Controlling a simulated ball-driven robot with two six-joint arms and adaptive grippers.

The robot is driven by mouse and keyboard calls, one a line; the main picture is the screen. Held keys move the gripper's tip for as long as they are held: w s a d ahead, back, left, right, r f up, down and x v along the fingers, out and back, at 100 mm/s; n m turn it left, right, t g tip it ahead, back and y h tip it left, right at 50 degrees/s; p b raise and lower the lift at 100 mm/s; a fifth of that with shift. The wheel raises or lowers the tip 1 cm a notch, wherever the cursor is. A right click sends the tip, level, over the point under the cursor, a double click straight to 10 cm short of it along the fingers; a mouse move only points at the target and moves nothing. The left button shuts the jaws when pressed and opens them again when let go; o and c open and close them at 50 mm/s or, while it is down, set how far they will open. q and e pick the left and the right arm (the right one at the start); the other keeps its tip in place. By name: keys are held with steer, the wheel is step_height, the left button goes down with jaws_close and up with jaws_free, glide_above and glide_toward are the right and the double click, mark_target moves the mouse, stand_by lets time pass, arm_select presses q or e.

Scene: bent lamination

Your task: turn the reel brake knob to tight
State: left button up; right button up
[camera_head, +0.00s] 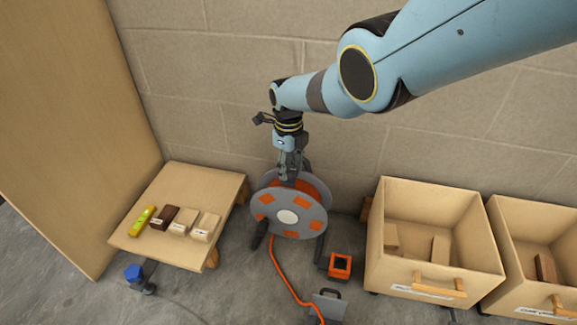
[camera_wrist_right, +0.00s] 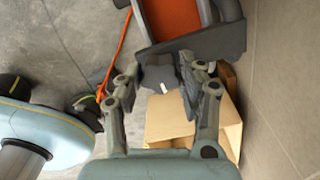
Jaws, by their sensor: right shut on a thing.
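The cable reel (camera_head: 290,207) stands on the floor against the wall, a grey disc with orange patches and a pale hub. An orange cable (camera_head: 281,268) runs from it. My right gripper (camera_head: 289,175) reaches down to the top of the reel. In the wrist view, the right gripper (camera_wrist_right: 163,82) has its fingers on both sides of a dark knob (camera_wrist_right: 158,76) with a white mark, and is shut on it. The knob is beside the reel's grey frame (camera_wrist_right: 195,45). In the head view the gripper hides the knob. My left gripper is not in view.
A low wooden table (camera_head: 190,188) with several small blocks stands left of the reel. Two wooden bins (camera_head: 415,278) (camera_head: 520,297) stand to the right. An orange and black box (camera_head: 340,266) and a grey handled case (camera_head: 328,306) sit on the floor in front.

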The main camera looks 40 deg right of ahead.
mark_target(289, 168)
stand_by(0.4)
steer(key=o, duration=1.2)
steer(key=shift+c, duration=0.2)
steer(key=shift+d+r, duration=0.1)
steer(key=shift+r, duration=0.4)
step_height(289, 168, up, 11)
steer(key=shift+s+f, duration=0.1)
steer(key=shift+f, duration=0.05)
